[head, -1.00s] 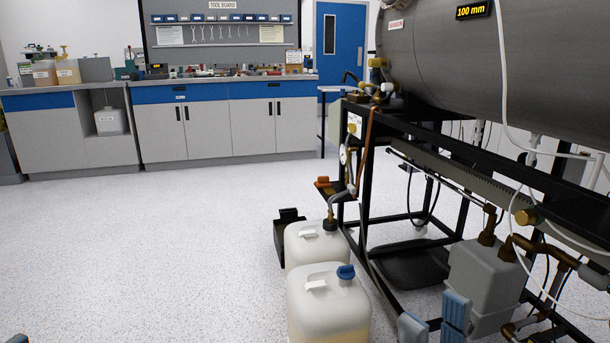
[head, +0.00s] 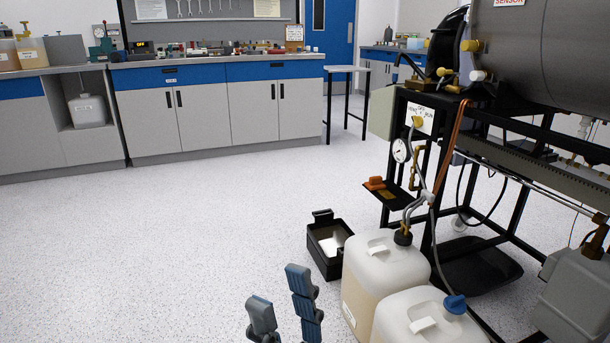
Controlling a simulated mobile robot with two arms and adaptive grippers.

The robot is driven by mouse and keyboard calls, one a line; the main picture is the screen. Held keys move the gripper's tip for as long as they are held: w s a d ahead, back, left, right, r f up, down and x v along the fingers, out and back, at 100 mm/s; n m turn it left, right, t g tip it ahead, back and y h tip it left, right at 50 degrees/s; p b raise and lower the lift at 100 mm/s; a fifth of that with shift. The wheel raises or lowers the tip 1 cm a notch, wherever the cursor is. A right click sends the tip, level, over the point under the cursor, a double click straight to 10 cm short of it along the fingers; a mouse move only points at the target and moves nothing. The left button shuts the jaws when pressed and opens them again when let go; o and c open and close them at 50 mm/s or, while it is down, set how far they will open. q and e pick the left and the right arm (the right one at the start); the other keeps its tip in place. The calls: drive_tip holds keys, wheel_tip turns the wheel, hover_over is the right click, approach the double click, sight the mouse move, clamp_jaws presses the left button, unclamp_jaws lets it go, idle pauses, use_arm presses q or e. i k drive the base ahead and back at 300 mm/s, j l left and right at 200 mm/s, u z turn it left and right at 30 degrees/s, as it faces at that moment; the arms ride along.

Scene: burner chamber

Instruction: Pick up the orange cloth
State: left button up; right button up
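A small orange item (head: 375,183), which looks like the folded orange cloth, lies on a small black shelf (head: 402,199) at the left end of the black frame. It is too small to make out its folds. My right gripper (head: 283,301) reaches up from the bottom edge of the head view, left of the white jerrycans. Its two blue-grey fingers stand apart with nothing between them. It is lower in the picture and left of the orange item, not touching it. My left gripper is not in view.
Two white jerrycans (head: 382,271) and an open black bin (head: 329,245) stand on the floor below the shelf. A gauge (head: 400,150), hoses and a large grey cylinder (head: 560,50) are on the frame. The floor (head: 150,240) to the left is clear.

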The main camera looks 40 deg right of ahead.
sight(375, 182)
drive_tip(key=i+z, duration=0.2)
drive_tip(key=i, duration=0.4)
drive_tip(key=i+z, duration=0.25)
drive_tip(key=i, duration=0.3)
drive_tip(key=i+j+z, duration=0.2)
drive_tip(key=i, duration=0.35)
drive_tip(key=i+l+z, duration=0.1)
drive_tip(key=i+z, duration=0.6)
drive_tip(key=z, duration=0.15)
drive_tip(key=i+j+z, duration=0.15)
drive_tip(key=i+z, duration=0.3)
drive_tip(key=i+l+z, duration=0.1)
drive_tip(key=i+z, duration=0.4)
